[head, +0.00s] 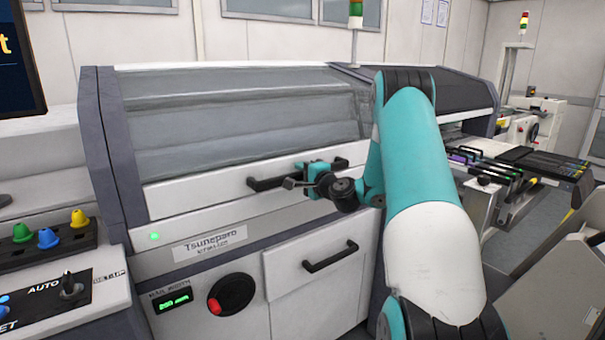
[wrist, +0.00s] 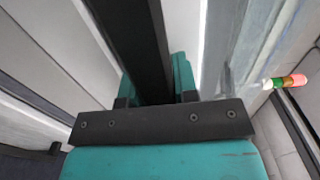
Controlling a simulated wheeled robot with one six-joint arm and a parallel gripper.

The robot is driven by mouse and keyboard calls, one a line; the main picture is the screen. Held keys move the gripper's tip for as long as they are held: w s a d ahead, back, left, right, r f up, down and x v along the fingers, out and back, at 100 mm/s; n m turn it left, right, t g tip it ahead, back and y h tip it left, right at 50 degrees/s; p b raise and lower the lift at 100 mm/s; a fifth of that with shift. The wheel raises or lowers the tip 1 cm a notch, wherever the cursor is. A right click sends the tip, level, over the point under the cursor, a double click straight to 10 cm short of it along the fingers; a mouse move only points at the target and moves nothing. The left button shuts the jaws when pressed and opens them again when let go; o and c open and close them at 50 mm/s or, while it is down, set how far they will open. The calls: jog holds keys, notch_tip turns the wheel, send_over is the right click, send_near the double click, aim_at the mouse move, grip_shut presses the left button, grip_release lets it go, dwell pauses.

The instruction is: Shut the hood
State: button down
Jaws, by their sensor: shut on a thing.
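The hood (head: 240,120) is a wide, see-through grey panel with a white lower rail on the front of the machine. It lies down in its frame, with its lower rail close above the white front panel; I cannot tell whether a thin gap remains. A black bar handle (head: 268,183) runs along the rail. My gripper (head: 308,172) is shut on the handle near its middle. In the wrist view the dark handle (wrist: 135,40) runs down between the teal fingers of my gripper (wrist: 155,90).
Below the hood are a drawer with a black handle (head: 331,257), a red-handled dial (head: 231,294) and a lit green lamp (head: 155,236). A control panel (head: 60,300) with coloured knobs stands at left. A feeder trolley (head: 520,180) stands at right. A signal tower (head: 356,15) rises behind.

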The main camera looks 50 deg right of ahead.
jog(key=s+r+g+p, duration=0.1)
jog(key=s+r+p, duration=0.3)
jog(key=r+p, duration=0.3)
jog(key=shift+a+g+p, duration=0.4)
jog(key=shift+a+p, duration=0.05)
jog(key=shift+p, duration=0.1)
jog(key=shift+r, duration=0.1)
jog(key=c, duration=0.9)
grip_release()
